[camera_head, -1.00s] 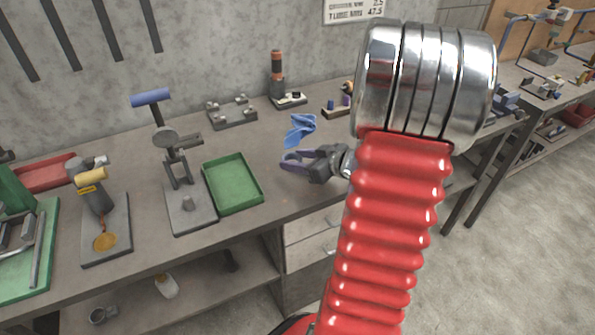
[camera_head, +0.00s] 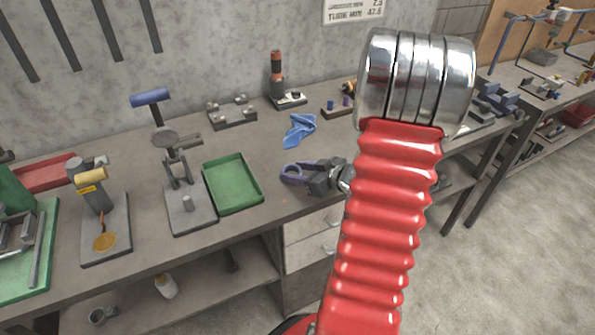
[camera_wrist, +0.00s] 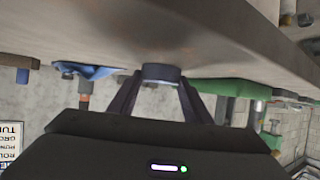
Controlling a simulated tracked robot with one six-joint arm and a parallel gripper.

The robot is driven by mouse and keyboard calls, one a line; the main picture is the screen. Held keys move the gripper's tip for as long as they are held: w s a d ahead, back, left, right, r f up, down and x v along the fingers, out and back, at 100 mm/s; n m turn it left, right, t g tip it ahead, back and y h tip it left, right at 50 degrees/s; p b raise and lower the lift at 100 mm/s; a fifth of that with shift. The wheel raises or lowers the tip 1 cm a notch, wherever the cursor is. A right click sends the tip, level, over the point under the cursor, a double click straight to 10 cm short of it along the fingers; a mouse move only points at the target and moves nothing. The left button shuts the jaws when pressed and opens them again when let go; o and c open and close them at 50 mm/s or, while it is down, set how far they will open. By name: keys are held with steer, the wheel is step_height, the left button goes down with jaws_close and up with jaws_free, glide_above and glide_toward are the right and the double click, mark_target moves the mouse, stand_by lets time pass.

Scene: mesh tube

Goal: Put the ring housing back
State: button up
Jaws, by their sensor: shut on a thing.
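My gripper (camera_head: 308,177) is over the front part of the bench in the head view, right of the green tray and in front of the blue cloth. Its fingers are shut on a dark bluish ring, the ring housing (camera_head: 289,178). In the wrist view the ring housing (camera_wrist: 160,72) sits between the two dark fingertips, close to the bench surface. I cannot tell whether it touches the bench. A grey fixture (camera_head: 190,215) with a short post stands left of the tray.
The green tray (camera_head: 236,207) looks empty. The blue cloth (camera_head: 299,130) lies behind my gripper. A grey block fixture (camera_head: 232,117) and an orange-and-black upright tool (camera_head: 277,72) stand near the wall. A second base with a yellow disc (camera_head: 104,241) is at left.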

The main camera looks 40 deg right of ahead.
steer(key=shift+f, duration=0.1)
steer(key=o, duration=1.4)
steer(key=shift+s+r, duration=0.1)
steer(key=shift+r, duration=0.1)
steer(key=v, duration=1.1)
steer(key=shift+s+r, duration=0.15)
steer(key=shift+s, duration=0.2)
